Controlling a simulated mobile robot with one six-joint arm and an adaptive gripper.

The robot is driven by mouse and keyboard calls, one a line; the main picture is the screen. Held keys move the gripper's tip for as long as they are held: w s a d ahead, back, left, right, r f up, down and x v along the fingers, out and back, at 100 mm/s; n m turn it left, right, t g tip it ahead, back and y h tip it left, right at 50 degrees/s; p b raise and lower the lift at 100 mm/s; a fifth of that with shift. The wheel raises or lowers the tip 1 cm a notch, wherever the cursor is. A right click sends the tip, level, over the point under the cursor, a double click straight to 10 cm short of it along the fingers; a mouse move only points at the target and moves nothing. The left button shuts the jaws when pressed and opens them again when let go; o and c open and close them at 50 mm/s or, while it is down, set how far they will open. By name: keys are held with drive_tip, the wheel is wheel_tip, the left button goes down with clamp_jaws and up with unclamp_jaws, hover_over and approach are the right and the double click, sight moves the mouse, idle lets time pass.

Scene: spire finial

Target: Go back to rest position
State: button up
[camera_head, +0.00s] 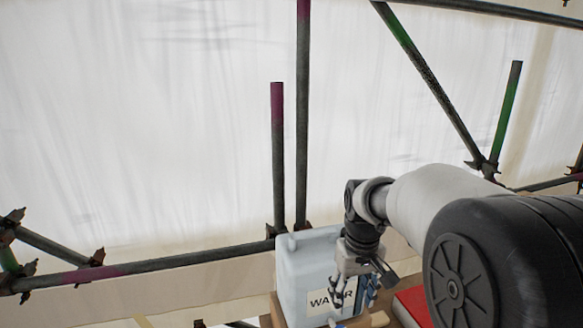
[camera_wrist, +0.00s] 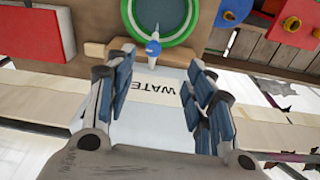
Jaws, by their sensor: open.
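My gripper (camera_head: 352,292) is at the lower middle of the head view, in front of a pale blue water container (camera_head: 296,272) with a white "WATER" label. The gripper hides part of the label. In the wrist view my gripper (camera_wrist: 158,100) is open, its blue-padded fingers spread wide with nothing between them. The water container (camera_wrist: 150,112) shows beyond the fingers, and its label appears upside down. I cannot tell whether a finger touches it.
Scaffold tubes (camera_head: 302,110) stand behind, before a white sheet. A red item (camera_head: 412,303) is beside my arm.

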drive_tip(key=s+r+m+t+b, duration=0.1)
drive_tip(key=s+r, duration=0.1)
drive_tip(key=s, duration=0.5)
drive_tip(key=s+r+t+b, duration=0.1)
drive_tip(key=s+r, duration=0.2)
drive_tip(key=s, duration=0.4)
drive_tip(key=s+f+m+t+b, duration=0.1)
drive_tip(key=s+f, duration=0.3)
drive_tip(key=s, duration=0.8)
drive_tip(key=shift+s+t+b, duration=0.3)
drive_tip(key=shift+s+b, duration=0.05)
drive_tip(key=shift+b, duration=0.45)
idle(4.6)
